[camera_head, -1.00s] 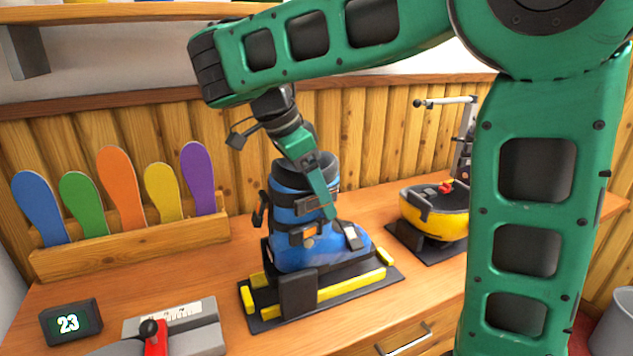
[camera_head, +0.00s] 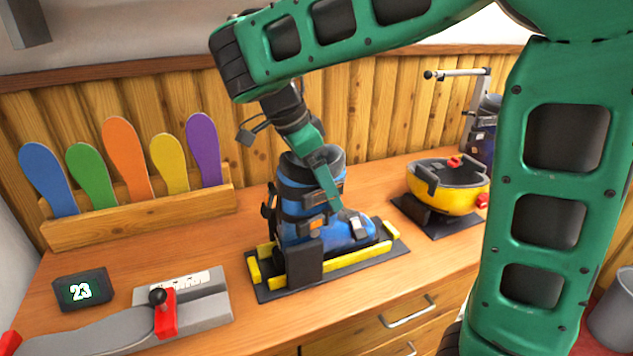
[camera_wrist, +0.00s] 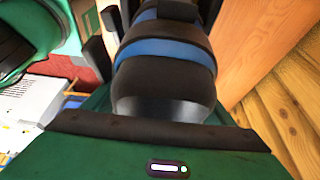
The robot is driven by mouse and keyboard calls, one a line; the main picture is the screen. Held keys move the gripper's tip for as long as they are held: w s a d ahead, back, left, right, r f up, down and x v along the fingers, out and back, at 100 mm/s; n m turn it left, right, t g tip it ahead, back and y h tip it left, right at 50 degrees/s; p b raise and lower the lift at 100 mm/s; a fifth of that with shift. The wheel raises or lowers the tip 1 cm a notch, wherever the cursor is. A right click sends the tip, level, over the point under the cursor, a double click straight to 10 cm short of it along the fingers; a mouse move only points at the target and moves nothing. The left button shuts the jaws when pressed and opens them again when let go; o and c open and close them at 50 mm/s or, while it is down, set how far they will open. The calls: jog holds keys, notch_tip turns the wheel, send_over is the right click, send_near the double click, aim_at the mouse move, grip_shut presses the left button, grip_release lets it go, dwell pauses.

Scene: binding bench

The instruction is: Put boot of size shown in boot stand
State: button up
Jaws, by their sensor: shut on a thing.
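The blue and black boot (camera_head: 293,206) stands upright in the boot stand (camera_head: 263,291), between its yellow rails with the toe to the right. Its sole is hidden behind the front rail and a dark block. My gripper (camera_head: 327,184) is shut on the boot at its upper part, coming down from above; the fingertips are partly hidden. In the wrist view the boot's dark shaft with a blue band (camera_wrist: 165,60) fills the space in front of my gripper.
A grey measuring device (camera_head: 205,300) with a red lever lies front left. Several coloured insoles stand in a wooden rack (camera_head: 140,222). A yellow and black bowl-like holder (camera_head: 455,204) stands to the right. Another dark boot-like thing (camera_head: 481,140) is partly hidden behind my arm.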

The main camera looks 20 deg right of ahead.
jog(key=shift+f, duration=0.25)
dwell(0.6)
jog(key=o, duration=2.2)
jog(key=shift+c, duration=0.2)
